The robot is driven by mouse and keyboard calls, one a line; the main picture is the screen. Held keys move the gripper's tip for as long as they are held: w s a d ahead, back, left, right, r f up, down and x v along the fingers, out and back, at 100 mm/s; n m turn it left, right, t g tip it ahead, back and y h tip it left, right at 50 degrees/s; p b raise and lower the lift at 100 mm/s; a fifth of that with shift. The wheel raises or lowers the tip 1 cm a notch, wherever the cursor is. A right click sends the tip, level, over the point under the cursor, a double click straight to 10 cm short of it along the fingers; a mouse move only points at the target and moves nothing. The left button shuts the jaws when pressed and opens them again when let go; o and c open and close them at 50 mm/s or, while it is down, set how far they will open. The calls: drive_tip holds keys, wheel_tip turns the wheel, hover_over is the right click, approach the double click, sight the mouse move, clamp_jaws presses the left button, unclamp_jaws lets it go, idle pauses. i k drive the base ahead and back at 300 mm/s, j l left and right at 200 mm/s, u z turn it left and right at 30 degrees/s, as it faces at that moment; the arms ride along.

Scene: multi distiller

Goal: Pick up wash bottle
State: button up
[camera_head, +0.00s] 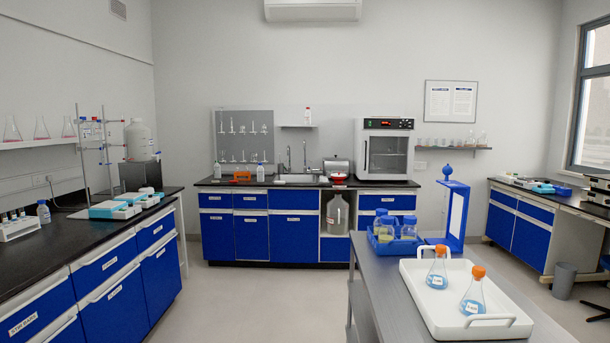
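A small white bottle with a red top (308,116) stands upright on a little wall shelf above the sink at the back; it looks like a wash bottle, but it is too small to be sure. Two small bottles stand on the back bench, one at the left end (217,171) and one left of the sink (260,172). A small bottle with a blue cap (43,212) stands on the left bench. I cannot tell whether any of these three is a wash bottle. My gripper is not in view.
A grey table (390,290) at front right holds a white tray (425,302) with two orange-capped flasks and a blue rack (395,246) of bottles. The left bench (40,255) runs along the left side. Open floor (265,300) leads to the back bench (300,183).

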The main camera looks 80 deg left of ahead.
sight(261, 170)
drive_tip(key=i+j+u, duration=0.1)
drive_tip(key=j+u, duration=0.35)
drive_tip(key=i+j+u, duration=0.15)
drive_tip(key=j+u, duration=0.3)
drive_tip(key=j, duration=0.15)
drive_tip(key=i+j+u, duration=0.25)
drive_tip(key=j+u, duration=0.2)
drive_tip(key=i+j+u, duration=0.3)
drive_tip(key=u, duration=0.15)
drive_tip(key=i+j+u, duration=0.3)
drive_tip(key=u, duration=0.15)
drive_tip(key=i+j+u, duration=0.1)
drive_tip(key=i+u, duration=0.35)
drive_tip(key=i, duration=1.05)
drive_tip(key=i+u, duration=0.15)
drive_tip(key=i, duration=1.95)
drive_tip(key=i+l+u, duration=0.1)
drive_tip(key=i, duration=0.95)
drive_tip(key=z, duration=0.3)
